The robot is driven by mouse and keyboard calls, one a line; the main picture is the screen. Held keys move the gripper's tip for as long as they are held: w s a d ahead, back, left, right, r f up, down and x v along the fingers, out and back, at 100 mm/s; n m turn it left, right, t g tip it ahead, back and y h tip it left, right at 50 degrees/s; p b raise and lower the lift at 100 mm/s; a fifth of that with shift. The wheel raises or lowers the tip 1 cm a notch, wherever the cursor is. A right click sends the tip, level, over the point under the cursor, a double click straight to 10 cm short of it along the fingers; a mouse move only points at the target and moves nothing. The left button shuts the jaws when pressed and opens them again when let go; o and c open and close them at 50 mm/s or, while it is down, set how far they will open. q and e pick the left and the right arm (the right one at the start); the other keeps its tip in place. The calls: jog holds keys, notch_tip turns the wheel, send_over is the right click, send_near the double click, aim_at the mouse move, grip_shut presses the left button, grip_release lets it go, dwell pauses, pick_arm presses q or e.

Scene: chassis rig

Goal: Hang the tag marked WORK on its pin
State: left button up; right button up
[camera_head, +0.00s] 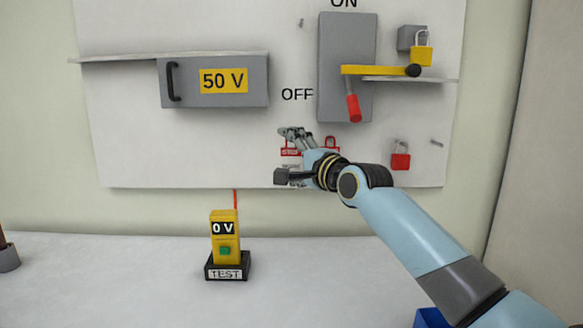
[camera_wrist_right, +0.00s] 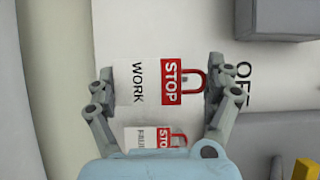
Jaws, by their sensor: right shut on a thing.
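The WORK tag (camera_wrist_right: 138,85) has a white part lettered WORK, a red STOP band and a red loop. In the head view its red band (camera_head: 290,153) shows between the fingers of my right gripper (camera_head: 286,155). My right gripper (camera_wrist_right: 160,85) is shut on the tag, one finger at its white end and the other at its loop. Small grey pins stick out of the white board: one is at the top (camera_head: 301,22), left of the switch, and one is at the lower right (camera_head: 437,142). My left gripper is out of view.
A second STOP tag (camera_wrist_right: 155,138) shows beyond the held one, its lower words unclear. The switch box (camera_head: 346,90) has a red-tipped handle. A red padlock (camera_head: 400,160) hangs at lower right. The yellow tester (camera_head: 224,238) stands on the table, reading 0 V.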

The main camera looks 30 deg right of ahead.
jog(key=w+b, duration=0.1)
jog(key=w+d+b, duration=0.2)
jog(key=w, duration=0.1)
jog(key=shift+f, duration=0.2)
dwell(0.5)
dwell(0.4)
jog(key=o, duration=0.6)
